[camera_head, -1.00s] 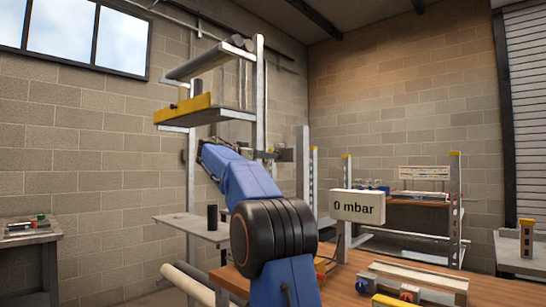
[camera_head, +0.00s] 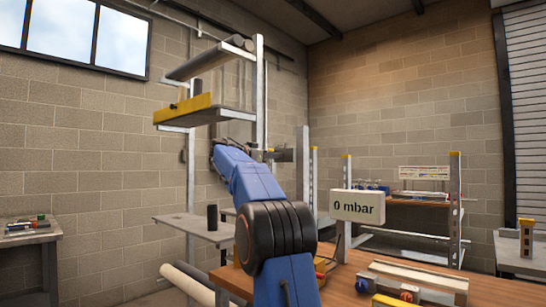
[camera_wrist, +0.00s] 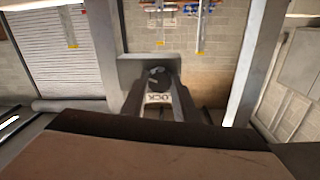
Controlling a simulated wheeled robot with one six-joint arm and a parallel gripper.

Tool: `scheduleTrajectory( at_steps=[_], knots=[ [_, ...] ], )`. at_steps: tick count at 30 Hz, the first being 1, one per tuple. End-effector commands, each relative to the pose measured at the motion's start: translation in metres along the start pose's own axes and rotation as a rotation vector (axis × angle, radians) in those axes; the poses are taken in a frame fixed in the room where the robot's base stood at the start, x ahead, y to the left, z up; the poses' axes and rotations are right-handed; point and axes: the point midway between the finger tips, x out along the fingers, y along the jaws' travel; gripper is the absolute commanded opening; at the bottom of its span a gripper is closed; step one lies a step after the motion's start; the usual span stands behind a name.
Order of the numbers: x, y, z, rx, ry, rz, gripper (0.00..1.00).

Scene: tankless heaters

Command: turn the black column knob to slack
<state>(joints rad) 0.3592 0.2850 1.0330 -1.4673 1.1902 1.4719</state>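The black column knob (camera_wrist: 158,77) is a small round dark knob on a grey block (camera_wrist: 128,66), near the middle of the wrist view. My gripper (camera_wrist: 159,88) reaches up toward it from below in that view. Its two dark fingers are apart, with the knob showing between and just beyond the tips. I cannot tell whether the fingers touch it. My gripper is mostly hidden there, and the knob is too small to make out surely.
A metal frame with a yellow-edged shelf (camera_head: 184,108) stands above and left of my arm. A grey side shelf (camera_head: 185,223) holds a dark cylinder (camera_head: 212,217). A "0 mbar" display (camera_head: 357,206) stands over the wooden bench (camera_head: 340,285) at right.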

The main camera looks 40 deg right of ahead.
Motion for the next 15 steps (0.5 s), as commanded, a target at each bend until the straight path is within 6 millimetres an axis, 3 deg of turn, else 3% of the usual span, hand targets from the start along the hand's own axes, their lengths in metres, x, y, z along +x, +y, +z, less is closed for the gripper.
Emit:
scheduleTrajectory(
  at_steps=[8, 15],
  knots=[
    [-0.0001, 0.0002, -0.0001, -0.042, 0.002, 0.000, 0.05],
    [-0.0002, 0.0000, -0.0001, -0.184, 0.009, -0.001, 0.05]
  ],
)
